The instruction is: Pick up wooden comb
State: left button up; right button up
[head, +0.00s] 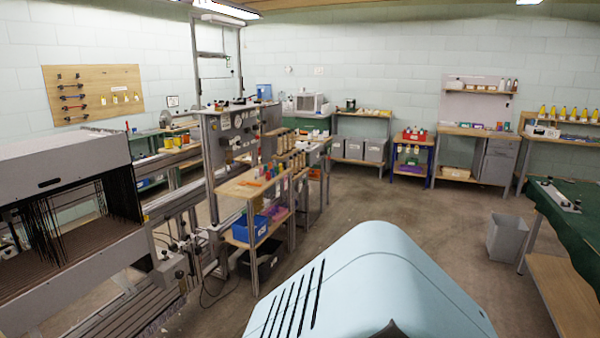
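I cannot make out a wooden comb in the head view. Small orange and other items (268,172) lie on the top of a wooden shelf cart (240,187) left of centre, too small to tell apart. Neither of my grippers shows. A light blue smooth housing, which looks like part of my own body, fills the bottom centre and hides the floor behind it.
A large loom (70,180) stands at the left. A green-covered table (575,215) with a metal device (558,196) is at the right, near a grey bin (506,238). Workbenches line the back wall. The concrete floor (400,200) is open in the middle.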

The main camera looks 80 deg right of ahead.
aim_at(234, 188)
jog(key=l+z, duration=0.15)
jog(key=z, duration=0.3)
jog(key=i+l+z, duration=0.1)
jog(key=z, duration=0.35)
jog(key=l+z, duration=0.15)
jog(key=z, duration=0.3)
jog(key=i+l+z, duration=0.3)
jog(key=i+z, duration=0.15)
jog(key=i+l+z, duration=0.15)
jog(key=i+z, duration=0.5)
jog(key=i, duration=1.05)
